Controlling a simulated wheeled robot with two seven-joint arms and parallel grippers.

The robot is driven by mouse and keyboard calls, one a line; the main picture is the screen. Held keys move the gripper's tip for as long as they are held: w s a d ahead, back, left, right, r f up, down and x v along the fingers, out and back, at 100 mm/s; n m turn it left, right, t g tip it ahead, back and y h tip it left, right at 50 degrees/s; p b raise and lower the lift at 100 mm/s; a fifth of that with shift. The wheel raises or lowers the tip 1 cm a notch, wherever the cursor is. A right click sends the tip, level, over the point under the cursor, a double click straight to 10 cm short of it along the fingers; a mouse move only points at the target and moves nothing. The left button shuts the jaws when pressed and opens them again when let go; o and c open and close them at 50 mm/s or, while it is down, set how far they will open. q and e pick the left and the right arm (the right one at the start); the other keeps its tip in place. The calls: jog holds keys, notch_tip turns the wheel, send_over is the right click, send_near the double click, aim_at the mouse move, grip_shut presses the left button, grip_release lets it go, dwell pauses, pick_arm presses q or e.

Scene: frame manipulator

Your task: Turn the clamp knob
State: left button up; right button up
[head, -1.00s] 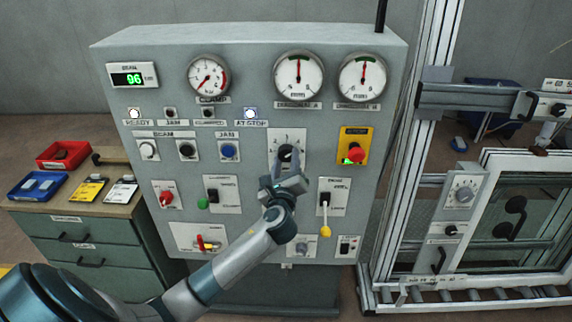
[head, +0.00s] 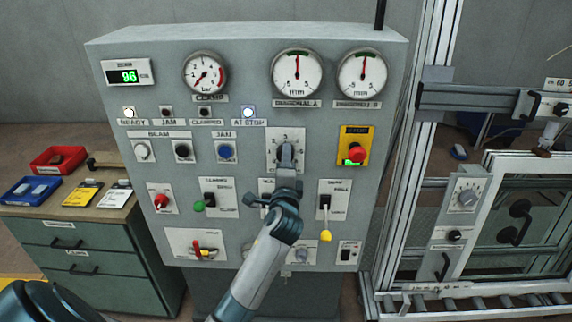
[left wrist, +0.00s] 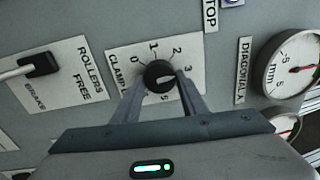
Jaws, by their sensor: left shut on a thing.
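The clamp knob (head: 286,153) is a dark round knob on a white plate with a numbered scale, in the middle of the grey control panel. In the left wrist view the knob (left wrist: 159,74) sits between my two fingertips, with the numbers and the word CLAMP around it. A pale mark shows on its face, but its exact setting is hard to read. My left gripper (head: 286,160) is shut on the knob, reaching up from below; its fingers (left wrist: 160,84) show in the left wrist view. My right gripper is not in view.
The clamp gauge (head: 205,73) is at the panel's upper left. A red button on a yellow plate (head: 356,152) is right of the knob, and a yellow-tipped lever (head: 325,220) is below right. An aluminium frame (head: 415,180) stands to the right.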

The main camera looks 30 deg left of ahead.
pick_arm(q)
jog(key=n+b, duration=0.2)
jog(key=n, duration=0.6)
jog(key=shift+n+g, duration=0.3)
dwell(0.3)
jog(key=o, duration=1)
jog(key=shift+o, duration=0.2)
jog(key=shift+r, duration=0.1)
